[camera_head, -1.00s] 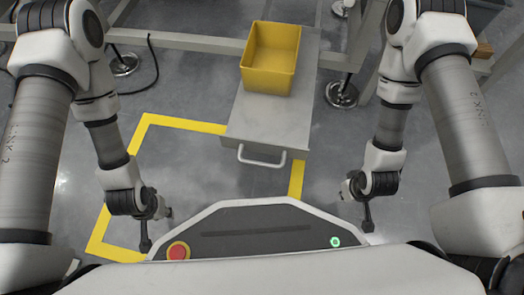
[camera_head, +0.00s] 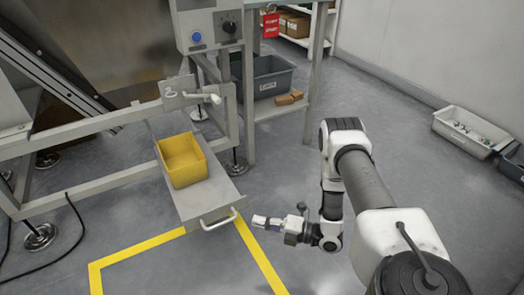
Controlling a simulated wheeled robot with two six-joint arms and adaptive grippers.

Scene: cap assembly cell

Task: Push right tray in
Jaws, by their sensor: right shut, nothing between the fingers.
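The right tray (camera_head: 210,197) is a grey metal slide-out tray that sticks out from the machine frame, with a white bar handle (camera_head: 219,220) on its front edge. A yellow bin (camera_head: 182,160) sits on the tray. My right gripper (camera_head: 259,220) is to the right of the handle in the picture, apart from it, with its fingers pointing left. It looks shut and empty. My left gripper is out of view.
A control box (camera_head: 210,27) with a blue button and a knob is on the machine. A grey crate (camera_head: 275,80) stands behind the frame. A white bin (camera_head: 470,130) lies by the right wall. Yellow floor tape (camera_head: 130,252) marks the open floor in front.

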